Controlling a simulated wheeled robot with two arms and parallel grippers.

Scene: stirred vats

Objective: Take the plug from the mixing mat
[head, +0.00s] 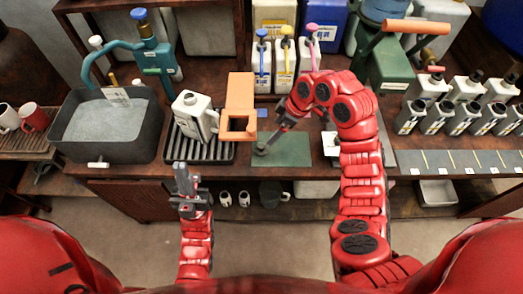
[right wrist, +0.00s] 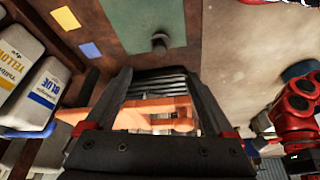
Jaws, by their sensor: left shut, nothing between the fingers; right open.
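The mixing mat (head: 290,150) is a green rectangle at the front of the counter in the head view; it also shows at the top of the right wrist view (right wrist: 130,20). The plug (right wrist: 160,43) is a small dark grey piece near the mat's edge in the right wrist view. My right gripper (head: 266,144) is open and points down at the mat's left part. In its wrist view the plug lies just beyond the space between the fingers (right wrist: 157,80), apart from them. My left gripper (head: 181,166) is shut and empty, in front of the counter edge.
An orange square funnel (head: 239,95) and a white jug (head: 190,112) on a black slatted rack (head: 216,153) stand left of the mat. A grey vat (head: 65,143) is further left. Several small bottles (head: 411,116) line the right. Tall containers (head: 284,65) stand behind.

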